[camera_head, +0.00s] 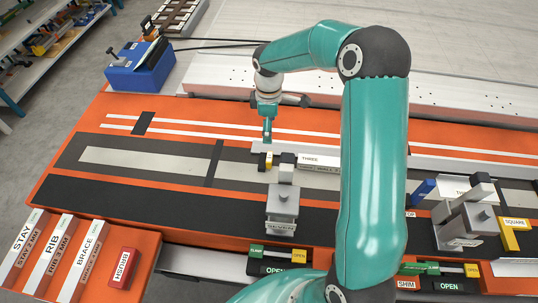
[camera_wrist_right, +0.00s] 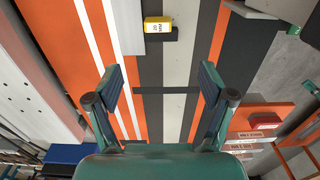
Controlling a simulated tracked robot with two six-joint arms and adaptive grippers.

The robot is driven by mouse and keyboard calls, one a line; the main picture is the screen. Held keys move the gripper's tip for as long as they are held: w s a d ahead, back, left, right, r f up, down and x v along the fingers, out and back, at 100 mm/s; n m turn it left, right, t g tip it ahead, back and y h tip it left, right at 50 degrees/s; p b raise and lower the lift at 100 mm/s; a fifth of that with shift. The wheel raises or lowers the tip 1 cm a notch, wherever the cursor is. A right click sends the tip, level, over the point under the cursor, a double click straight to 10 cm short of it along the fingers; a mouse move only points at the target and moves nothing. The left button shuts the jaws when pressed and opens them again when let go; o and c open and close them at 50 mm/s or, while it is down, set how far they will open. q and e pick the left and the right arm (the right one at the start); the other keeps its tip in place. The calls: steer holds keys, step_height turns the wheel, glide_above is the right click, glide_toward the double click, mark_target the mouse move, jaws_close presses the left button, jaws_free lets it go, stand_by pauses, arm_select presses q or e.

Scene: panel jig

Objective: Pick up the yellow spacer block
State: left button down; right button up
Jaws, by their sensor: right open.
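The yellow spacer block (camera_wrist_right: 158,26) lies near the top of the right wrist view, with a dark-printed pale label on its face and a dark piece beside it. In the head view a small yellow block (camera_head: 264,161) shows on the jig, just below my right gripper (camera_head: 267,133). In the right wrist view my right gripper (camera_wrist_right: 160,72) is open, its two fingers wide apart with nothing between them. The block is beyond the fingertips, not between them. My left gripper is in neither view.
A grey clamp (camera_head: 283,203) stands close to the yellow block, beside a strip labelled THREE (camera_head: 318,161). Another grey clamp (camera_head: 467,222) stands at right. A blue box (camera_head: 140,68) is at the back left; a red BRUSH block (camera_head: 123,268) is front left.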

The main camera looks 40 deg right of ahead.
glide_above(270, 157)
steer(key=f, duration=0.7)
steer(key=shift+s+d+f, duration=0.1)
steer(key=shift+s+f, duration=0.1)
steer(key=shift+s, duration=0.15)
step_height(270, 157, down, 3)
steer(key=shift+w+r+b, duration=0.1)
steer(key=shift+r+b, duration=0.05)
steer(key=shift+b, duration=0.85)
steer(key=shift+w+f+b, duration=0.15)
steer(key=shift+f+b, duration=0.6)
steer(key=shift+f, duration=0.65)
steer(key=shift+w+f+b, duration=0.1)
steer(key=shift+f+b, duration=0.65)
steer(key=shift+f, duration=0.65)
steer(key=shift+r, duration=0.1)
steer(key=c, duration=1.2)
steer(key=shift+c, duration=0.2)
